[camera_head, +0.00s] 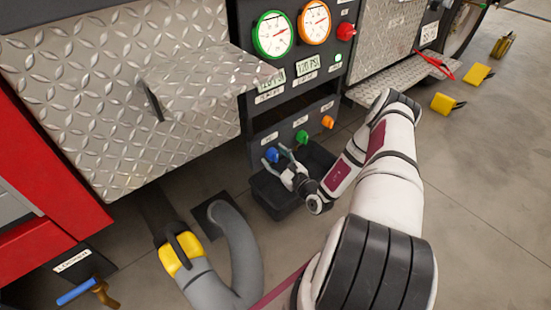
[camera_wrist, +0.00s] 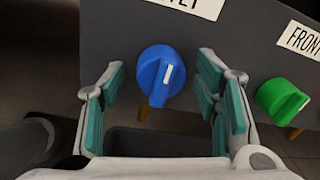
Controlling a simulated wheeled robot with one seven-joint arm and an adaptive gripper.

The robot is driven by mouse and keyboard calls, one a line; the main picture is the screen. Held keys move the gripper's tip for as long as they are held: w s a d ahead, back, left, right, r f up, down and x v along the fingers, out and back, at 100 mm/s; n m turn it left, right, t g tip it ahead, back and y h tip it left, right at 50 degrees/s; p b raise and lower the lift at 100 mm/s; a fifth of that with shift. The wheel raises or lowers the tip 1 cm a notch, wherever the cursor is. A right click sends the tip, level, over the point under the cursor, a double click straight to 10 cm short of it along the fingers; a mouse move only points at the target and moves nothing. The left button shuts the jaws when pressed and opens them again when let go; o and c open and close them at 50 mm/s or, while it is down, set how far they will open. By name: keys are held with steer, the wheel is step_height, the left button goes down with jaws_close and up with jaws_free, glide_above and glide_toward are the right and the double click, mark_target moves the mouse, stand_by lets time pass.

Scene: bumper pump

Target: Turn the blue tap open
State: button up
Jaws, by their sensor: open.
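The blue tap (camera_head: 271,155) sits at the left of a row of taps on the dark pump panel. In the wrist view the blue tap (camera_wrist: 160,75) is a round knob with a white mark pointing up and slightly right. My gripper (camera_head: 283,160) is at the tap in the head view. In the wrist view my gripper (camera_wrist: 157,100) is open, with one finger on each side of the knob and gaps showing. I cannot tell how far the fingertips reach along the knob's depth.
A green tap (camera_head: 302,137) is right of the blue one, then an orange tap (camera_head: 328,122). A black bin (camera_head: 270,196) stands below my gripper. A grey hose (camera_head: 240,255) with a yellow coupling (camera_head: 182,254) lies left. Gauges (camera_head: 274,35) are above.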

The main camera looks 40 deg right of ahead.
steer(key=c, duration=1.2)
steer(key=shift+o, duration=0.2)
steer(key=shift+m+p, duration=0.35)
steer(key=shift+m, duration=0.05)
steer(key=m+p, duration=0.2)
steer(key=m, duration=0.1)
steer(key=shift+r+m, duration=0.1)
steer(key=shift+m, duration=0.3)
steer(key=m+p, duration=0.2)
steer(key=m, duration=0.2)
steer(key=shift+g, duration=0.3)
steer(key=m, duration=0.4)
steer(key=shift+d+m+y+p, duration=0.1)
steer(key=shift+m+y+p, duration=0.2)
steer(key=shift+p, duration=0.1)
steer(key=m, duration=0.3)
steer(key=shift+m+y, duration=0.3)
steer(key=shift+m, duration=0.1)
